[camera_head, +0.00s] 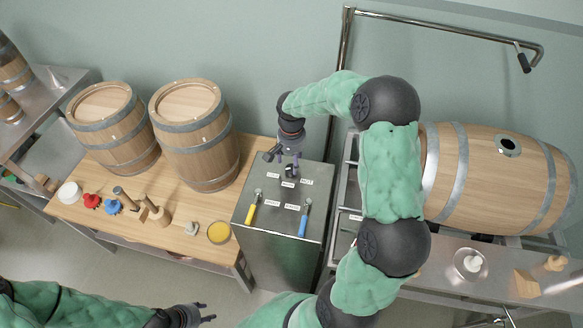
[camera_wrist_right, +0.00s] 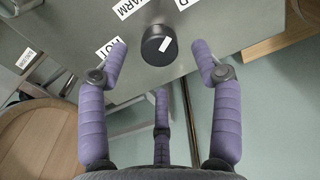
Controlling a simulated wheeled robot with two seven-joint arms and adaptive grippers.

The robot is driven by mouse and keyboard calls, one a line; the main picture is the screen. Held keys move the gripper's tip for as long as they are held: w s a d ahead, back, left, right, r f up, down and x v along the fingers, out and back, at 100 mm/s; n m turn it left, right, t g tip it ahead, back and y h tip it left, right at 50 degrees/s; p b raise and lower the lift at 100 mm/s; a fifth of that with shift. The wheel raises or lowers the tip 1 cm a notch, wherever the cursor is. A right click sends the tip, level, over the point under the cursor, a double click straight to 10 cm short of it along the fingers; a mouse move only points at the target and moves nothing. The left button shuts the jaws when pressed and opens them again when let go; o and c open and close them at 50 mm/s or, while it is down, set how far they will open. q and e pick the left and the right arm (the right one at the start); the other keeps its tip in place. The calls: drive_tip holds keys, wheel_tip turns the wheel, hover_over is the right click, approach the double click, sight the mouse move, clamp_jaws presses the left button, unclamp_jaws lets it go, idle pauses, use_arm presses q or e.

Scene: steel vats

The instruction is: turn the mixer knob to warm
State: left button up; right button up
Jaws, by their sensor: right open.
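The mixer knob (camera_wrist_right: 156,46) is a round black knob on the steel cabinet top (camera_head: 263,228). A white mark on it slants toward the upper right in the right wrist view, roughly toward the cold label (camera_wrist_right: 186,3). The warm label (camera_wrist_right: 130,6) is above the knob there, and the hot label (camera_wrist_right: 108,48) is to its left. My right gripper (camera_wrist_right: 160,52) is open, its fingertips on either side of the knob with gaps showing; in the head view it (camera_head: 287,160) is over the panel's back. My left gripper (camera_head: 209,312) is open and empty at the bottom.
A yellow-handled lever (camera_head: 251,213) and a blue-handled lever (camera_head: 303,222) lie on the panel's front part. A wooden table (camera_head: 185,235) with barrels and small items adjoins on the left. A large barrel (camera_head: 492,180) lies on the right.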

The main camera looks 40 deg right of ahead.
sight(291, 168)
drive_tip(key=shift+f, duration=1.9)
drive_tip(key=shift+c, duration=0.2)
drive_tip(key=c, duration=1.1)
